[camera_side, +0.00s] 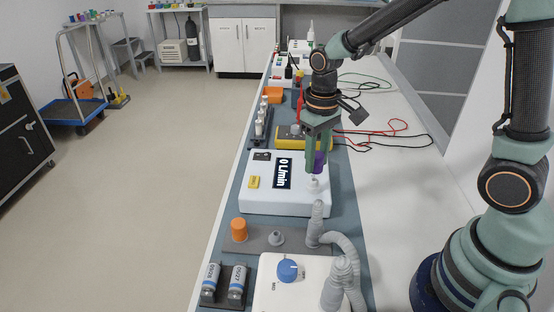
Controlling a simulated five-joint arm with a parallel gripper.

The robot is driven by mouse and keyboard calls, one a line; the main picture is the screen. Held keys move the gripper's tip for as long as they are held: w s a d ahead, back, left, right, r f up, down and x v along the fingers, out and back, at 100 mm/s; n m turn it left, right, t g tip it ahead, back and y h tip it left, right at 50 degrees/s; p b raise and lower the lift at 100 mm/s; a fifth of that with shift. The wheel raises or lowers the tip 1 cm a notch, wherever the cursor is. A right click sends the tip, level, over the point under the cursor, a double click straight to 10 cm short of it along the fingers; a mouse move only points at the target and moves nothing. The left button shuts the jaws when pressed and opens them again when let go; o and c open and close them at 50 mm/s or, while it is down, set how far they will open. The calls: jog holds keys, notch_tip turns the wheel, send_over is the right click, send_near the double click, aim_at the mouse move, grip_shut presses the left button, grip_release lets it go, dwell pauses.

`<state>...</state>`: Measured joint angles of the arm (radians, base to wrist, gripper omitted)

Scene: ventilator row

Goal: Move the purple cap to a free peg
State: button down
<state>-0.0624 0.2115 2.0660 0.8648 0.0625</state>
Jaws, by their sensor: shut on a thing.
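My gripper (316,160) is shut on the purple cap (320,161), which shows between its green fingers. The cap is over the right side of the white box (288,203) marked "0 L/min". A small pale fitting (314,184) on the box is just below the cap; I cannot tell whether they touch. In front of the box, a grey plate (262,247) carries a bare grey peg (276,238). An orange cap (239,229) stands at the plate's left end.
A grey hose (345,247) with upright connectors curves at the right of the plate. A white unit with a blue knob (288,270) and two labelled cylinders (224,281) are nearest. A yellow device (290,143) with red and black cables is behind the box.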

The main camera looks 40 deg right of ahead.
aim_at(276, 233)
jog(key=shift+r, duration=0.2)
jog(key=shift+a, duration=0.1)
jog(key=s+a+f+n, duration=0.2)
jog(key=s+a+n, duration=0.1)
jog(key=a, duration=1)
jog(key=shift+w+a+f, duration=0.1)
jog(key=shift+f, duration=1.5)
jog(key=shift+w+a+f, duration=0.1)
jog(key=shift+f, duration=1.45)
jog(key=shift+f, duration=1.2)
jog(key=shift+c, duration=2.1)
grip_release()
